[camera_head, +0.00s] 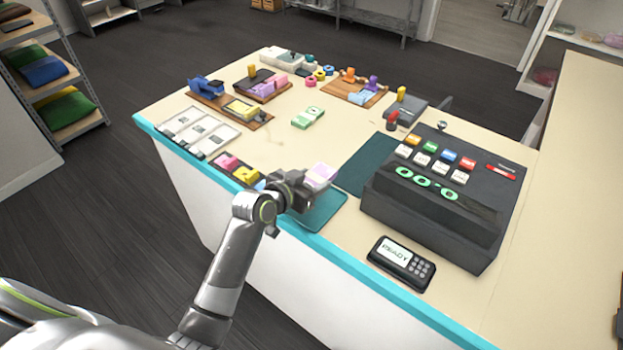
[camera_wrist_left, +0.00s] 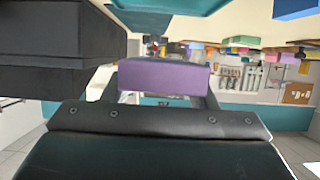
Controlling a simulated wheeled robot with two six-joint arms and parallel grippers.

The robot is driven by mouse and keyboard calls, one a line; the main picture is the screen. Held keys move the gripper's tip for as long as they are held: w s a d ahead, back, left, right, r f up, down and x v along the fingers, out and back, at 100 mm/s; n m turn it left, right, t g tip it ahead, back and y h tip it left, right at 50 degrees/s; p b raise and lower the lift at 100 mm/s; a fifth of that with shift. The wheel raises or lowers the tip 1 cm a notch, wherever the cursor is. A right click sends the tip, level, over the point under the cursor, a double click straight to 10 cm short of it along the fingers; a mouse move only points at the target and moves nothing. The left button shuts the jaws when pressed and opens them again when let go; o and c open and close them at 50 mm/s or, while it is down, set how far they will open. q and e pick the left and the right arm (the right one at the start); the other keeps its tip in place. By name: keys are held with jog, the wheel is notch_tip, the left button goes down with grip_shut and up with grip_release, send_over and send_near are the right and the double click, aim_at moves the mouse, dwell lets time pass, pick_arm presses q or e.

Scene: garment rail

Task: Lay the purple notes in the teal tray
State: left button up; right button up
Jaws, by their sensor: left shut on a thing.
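The purple notes (camera_head: 320,176) are a pale purple block with a white part. My left gripper (camera_head: 304,187) is shut on them, and their purple face (camera_wrist_left: 163,76) shows between the fingers in the left wrist view. The teal tray (camera_head: 325,208) lies at the counter's front edge, just below and beside the gripper in the head view. The notes appear to be held above the tray's back edge; the exact gap is hard to tell. The gripper hides the tray's left part. My right gripper is not in view.
A black cash register (camera_head: 440,195) stands to the right, with a card terminal (camera_head: 401,262) in front. A dark teal mat (camera_head: 368,164) lies behind the tray. A dark holder with pink and yellow blocks (camera_head: 235,168) is left of the gripper. Green notes (camera_head: 308,118) lie farther back.

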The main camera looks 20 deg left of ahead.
pick_arm(q)
notch_tip(320, 180, down, 4)
jog(key=b, duration=0.3)
jog(key=shift+f+b, duration=0.7)
jog(key=shift+f, duration=0.3)
jog(key=shift+s, duration=0.1)
jog(key=shift+f, duration=0.2)
dwell(0.9)
jog(key=o, duration=1.1)
jog(key=shift+c, duration=0.2)
jog(key=shift+o, duration=0.2)
jog(key=o, duration=0.4)
